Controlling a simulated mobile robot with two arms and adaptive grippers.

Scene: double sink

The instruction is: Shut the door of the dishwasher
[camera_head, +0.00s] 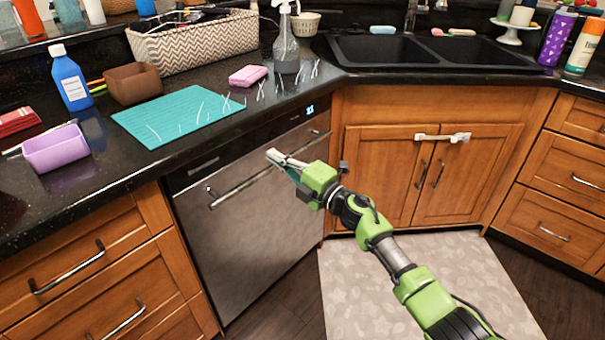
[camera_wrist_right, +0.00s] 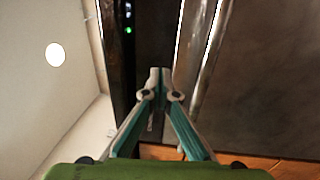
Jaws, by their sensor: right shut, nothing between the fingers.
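The dishwasher (camera_head: 250,235) has a steel front, a dark control strip with a lit display, and a long bar handle (camera_head: 240,184). Its door looks upright and in line with the cabinets; whether a small gap is left at the top I cannot tell. My right gripper (camera_head: 273,155) is shut and empty, in front of the door's upper right part near the handle. In the right wrist view the fingertips (camera_wrist_right: 159,72) meet beside the handle bar (camera_wrist_right: 208,45); contact is not clear. The display light shows in that view too. My left gripper is not in view.
Wooden drawers (camera_head: 90,260) stand left of the dishwasher and a sink cabinet (camera_head: 385,170) right of it. A patterned mat (camera_head: 400,290) lies on the floor. The black counter above holds a teal mat (camera_head: 178,115), a purple tub (camera_head: 56,148) and a spray bottle (camera_head: 286,45).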

